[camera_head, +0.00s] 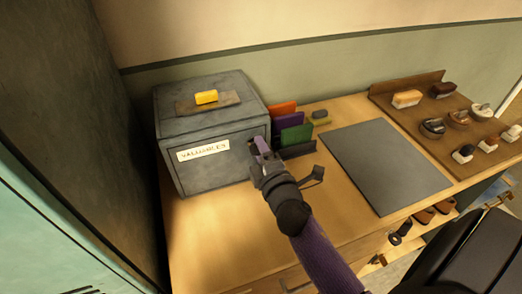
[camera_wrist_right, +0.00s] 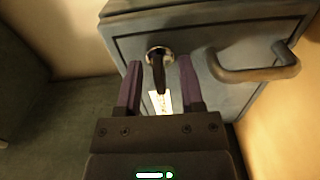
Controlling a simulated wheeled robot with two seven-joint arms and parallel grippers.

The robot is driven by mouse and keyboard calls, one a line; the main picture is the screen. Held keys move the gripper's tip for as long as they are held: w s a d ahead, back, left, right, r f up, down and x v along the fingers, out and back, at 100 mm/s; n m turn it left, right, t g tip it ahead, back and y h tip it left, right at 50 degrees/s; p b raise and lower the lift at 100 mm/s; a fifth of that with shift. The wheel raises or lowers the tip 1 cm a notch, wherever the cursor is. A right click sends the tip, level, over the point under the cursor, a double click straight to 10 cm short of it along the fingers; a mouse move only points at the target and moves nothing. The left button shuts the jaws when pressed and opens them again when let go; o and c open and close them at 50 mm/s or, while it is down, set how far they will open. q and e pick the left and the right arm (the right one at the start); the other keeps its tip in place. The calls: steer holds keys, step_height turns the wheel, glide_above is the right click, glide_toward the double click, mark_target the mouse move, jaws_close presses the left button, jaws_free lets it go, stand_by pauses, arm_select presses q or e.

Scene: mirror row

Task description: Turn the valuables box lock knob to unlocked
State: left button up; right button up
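The grey valuables box (camera_head: 205,165) stands at the left of the table, with a white label (camera_head: 203,151) on its front. My right gripper (camera_head: 260,148) is at the right end of that front, and in the head view the knob is hidden behind it. In the right wrist view the lock knob (camera_wrist_right: 158,72) has a round metal base and a dark lever. My right gripper (camera_wrist_right: 161,80) is open, with one purple finger on each side of the lever and visible gaps. A bent handle (camera_wrist_right: 255,72) sits on the box to the right of the knob. My left gripper is not in view.
A yellow block (camera_head: 206,97) lies on the box top. Upright coloured folders (camera_head: 290,130) stand just right of the box, close to my gripper. A dark mat (camera_head: 385,165) and a wooden rack of brushes (camera_head: 455,120) lie farther right. The table's front left is clear.

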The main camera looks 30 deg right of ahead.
steer(key=shift+s, duration=0.1)
arm_select(q)
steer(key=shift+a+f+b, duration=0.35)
steer(key=shift+b, duration=0.05)
arm_select(e)
steer(key=v, duration=0.9)
steer(key=shift+s, duration=0.4)
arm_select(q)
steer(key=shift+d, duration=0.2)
